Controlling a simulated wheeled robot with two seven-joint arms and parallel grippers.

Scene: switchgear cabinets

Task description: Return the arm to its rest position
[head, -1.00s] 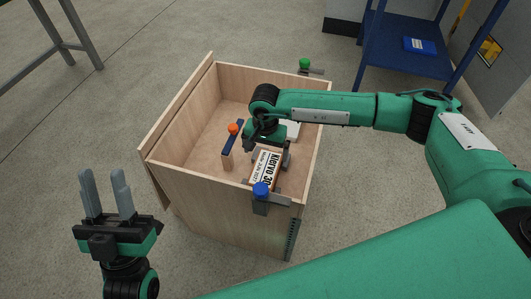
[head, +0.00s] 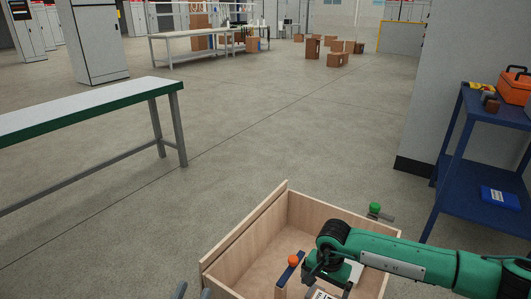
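My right arm (head: 415,262) reaches in from the right over the wooden crate (head: 244,230). My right gripper (head: 325,283) points down inside the crate, above a box with a white printed label (head: 321,295) cut off by the bottom edge. Its fingers are hidden, so I cannot tell whether it grips the box. My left gripper (head: 192,292) shows only two grey fingertips at the bottom edge, apart with nothing between them, left of the crate.
An orange-knobbed part (head: 292,262) is inside the crate, and a green knob (head: 375,208) is at its far right corner. A blue shelf cart (head: 450,165) stands at right, a long table (head: 80,115) at left. The floor between is clear.

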